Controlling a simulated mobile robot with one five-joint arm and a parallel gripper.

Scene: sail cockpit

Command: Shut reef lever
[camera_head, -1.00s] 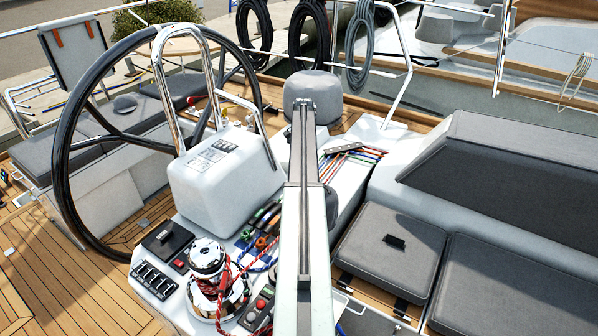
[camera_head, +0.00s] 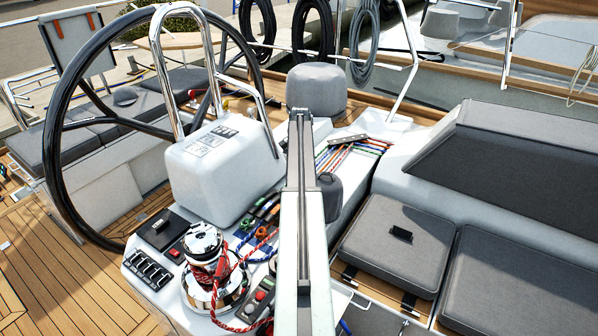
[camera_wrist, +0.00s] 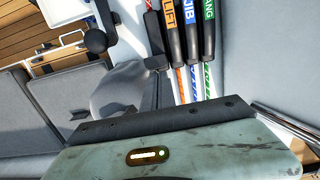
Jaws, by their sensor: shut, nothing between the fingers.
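A row of rope-clutch levers with coloured markings (camera_head: 266,212) sits on the white console beside the chrome winch, left of my arm. In the wrist view, black lever handles carry labels: an orange LIFT lever (camera_wrist: 171,30), a blue JIB lever (camera_wrist: 190,30) and a green VANG lever (camera_wrist: 208,30). Another dark handle stands left of LIFT, largely cut off by the top edge. I cannot read a REEF label in either view. My gripper (camera_wrist: 160,122) fills the bottom of the wrist view, shut and empty, below the levers. In the head view my arm hides it.
A chrome winch (camera_head: 204,246) wrapped in red rope stands left of the levers. The steering wheel (camera_head: 62,128) and white pod (camera_head: 222,172) are farther left. Coloured ropes (camera_head: 345,152) run beyond my arm. Grey cushions (camera_head: 392,245) lie to the right.

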